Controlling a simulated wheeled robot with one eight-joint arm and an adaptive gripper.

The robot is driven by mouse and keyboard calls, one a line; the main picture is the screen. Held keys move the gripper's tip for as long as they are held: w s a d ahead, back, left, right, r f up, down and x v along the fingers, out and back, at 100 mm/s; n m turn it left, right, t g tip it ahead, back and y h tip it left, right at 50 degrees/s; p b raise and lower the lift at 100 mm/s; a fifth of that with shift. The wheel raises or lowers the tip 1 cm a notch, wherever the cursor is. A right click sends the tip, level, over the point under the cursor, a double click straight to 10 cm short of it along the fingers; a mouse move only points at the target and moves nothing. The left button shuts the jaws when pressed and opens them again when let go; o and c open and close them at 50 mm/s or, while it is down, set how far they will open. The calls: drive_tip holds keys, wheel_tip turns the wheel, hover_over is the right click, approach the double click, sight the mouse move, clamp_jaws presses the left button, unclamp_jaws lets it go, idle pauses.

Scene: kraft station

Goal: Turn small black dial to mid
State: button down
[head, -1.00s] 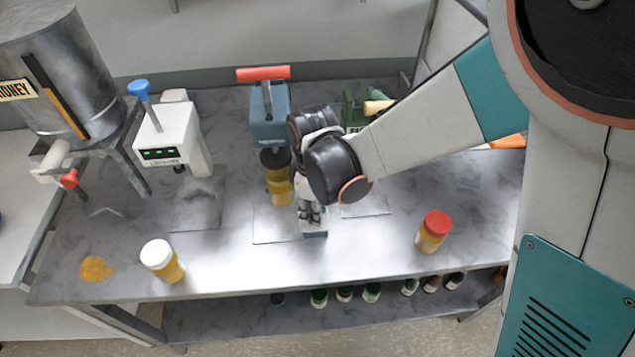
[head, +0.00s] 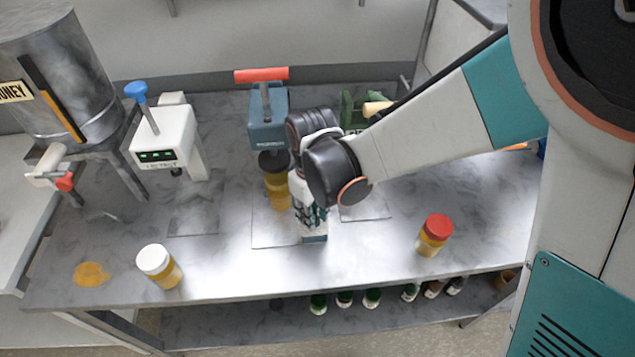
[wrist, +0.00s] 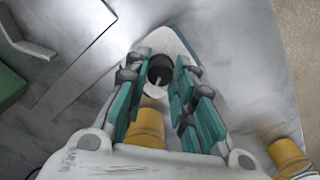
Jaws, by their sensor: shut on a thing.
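The small black dial (wrist: 160,70) sits on a pale device with a teal edge (wrist: 178,36) in the wrist view. A light mark shows on its face, but I cannot tell its exact setting. My gripper (wrist: 158,78) points down at it, with teal fingers on both sides, shut on the dial. In the head view my gripper (head: 312,226) is low over the bench, right above the small teal and white device (head: 314,239). The dial is hidden there by the fingers.
An amber jar (head: 277,192) stands just left of my gripper under the blue press (head: 268,132). A red-capped jar (head: 434,238) stands to the right, a white-capped jar (head: 165,276) to the left. A white dispenser (head: 163,143) and honey tank (head: 70,85) are further left.

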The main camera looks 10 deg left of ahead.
drive_tip(key=m+b, duration=0.1)
drive_tip(key=m, duration=0.5)
idle(0.6)
drive_tip(key=c, duration=1.3)
unclamp_jaws()
